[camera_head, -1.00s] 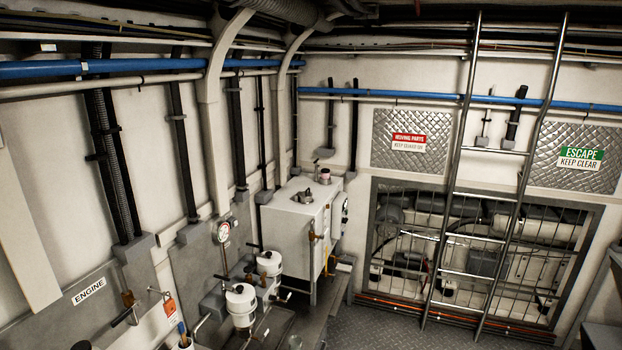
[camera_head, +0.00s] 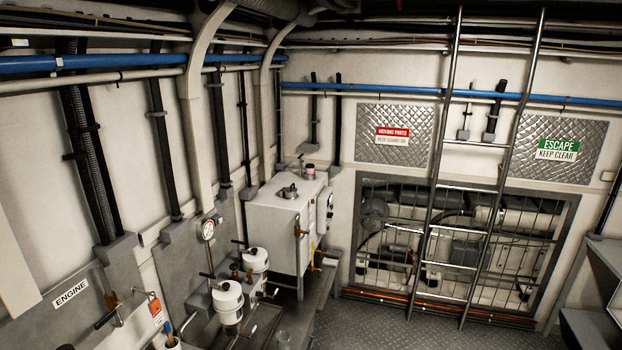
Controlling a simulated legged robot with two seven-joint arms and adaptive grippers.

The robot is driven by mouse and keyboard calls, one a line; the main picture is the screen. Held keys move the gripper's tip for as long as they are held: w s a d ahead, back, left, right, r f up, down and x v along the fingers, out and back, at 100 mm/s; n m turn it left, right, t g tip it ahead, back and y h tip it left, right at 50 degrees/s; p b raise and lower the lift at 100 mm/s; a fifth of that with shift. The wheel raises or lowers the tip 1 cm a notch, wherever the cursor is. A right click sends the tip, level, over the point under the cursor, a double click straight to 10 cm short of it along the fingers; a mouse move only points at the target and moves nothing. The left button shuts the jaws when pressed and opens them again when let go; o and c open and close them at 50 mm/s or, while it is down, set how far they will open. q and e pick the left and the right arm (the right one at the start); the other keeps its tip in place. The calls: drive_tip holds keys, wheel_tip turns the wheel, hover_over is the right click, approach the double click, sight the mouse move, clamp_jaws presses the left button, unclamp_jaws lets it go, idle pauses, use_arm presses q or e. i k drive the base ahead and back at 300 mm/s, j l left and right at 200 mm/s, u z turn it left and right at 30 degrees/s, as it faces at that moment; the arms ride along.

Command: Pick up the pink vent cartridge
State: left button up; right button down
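Neither of my grippers shows in the head view.
Two white canisters (camera_head: 228,302) with valves stand left of the tank, below a round gauge (camera_head: 208,229). A steel ladder (camera_head: 425,215) rises before a caged machinery opening (camera_head: 385,235). The chequered floor (camera_head: 375,326) right of the tank is clear. A grey structure (camera_head: 600,290) stands at far right.

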sight(310, 167)
drive_tip(key=i+l+z, duration=0.35)
drive_tip(key=i, duration=0.35)
drive_tip(key=i+z, duration=0.4)
drive_tip(key=i, duration=0.3)
